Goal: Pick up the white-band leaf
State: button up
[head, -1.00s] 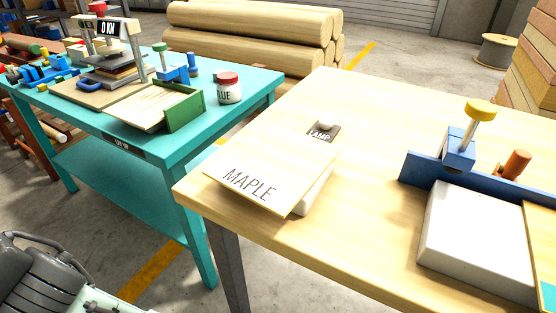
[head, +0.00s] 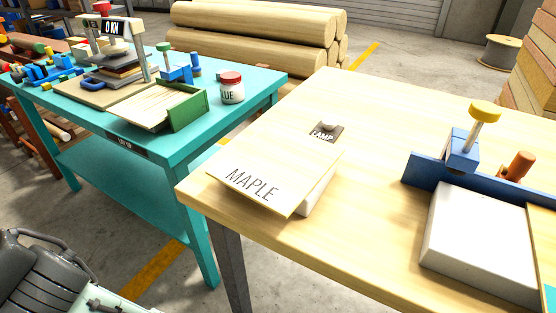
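I cannot make out a leaf with a white band in the head view. A thin pale sheet marked MAPLE (head: 262,180) lies on a white block (head: 318,193) near the left front corner of the wooden table (head: 385,125). Another pale sheet with streaks (head: 152,104) lies by a green-walled holder (head: 189,111) on the teal table (head: 250,84). My gripper is not in view.
A blue fence (head: 422,171) with a yellow-knobbed clamp (head: 484,112) stands behind a large white block (head: 478,243) at right. A small stamp plate (head: 327,132) lies behind the MAPLE sheet. A red-lidded glue jar (head: 231,88) and a press (head: 115,50) stand on the teal table.

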aim_at(278, 167)
jog(key=l+u, duration=0.15)
jog(key=u, duration=1.6)
jog(key=k+l+u, duration=0.1)
jog(key=k, duration=0.7)
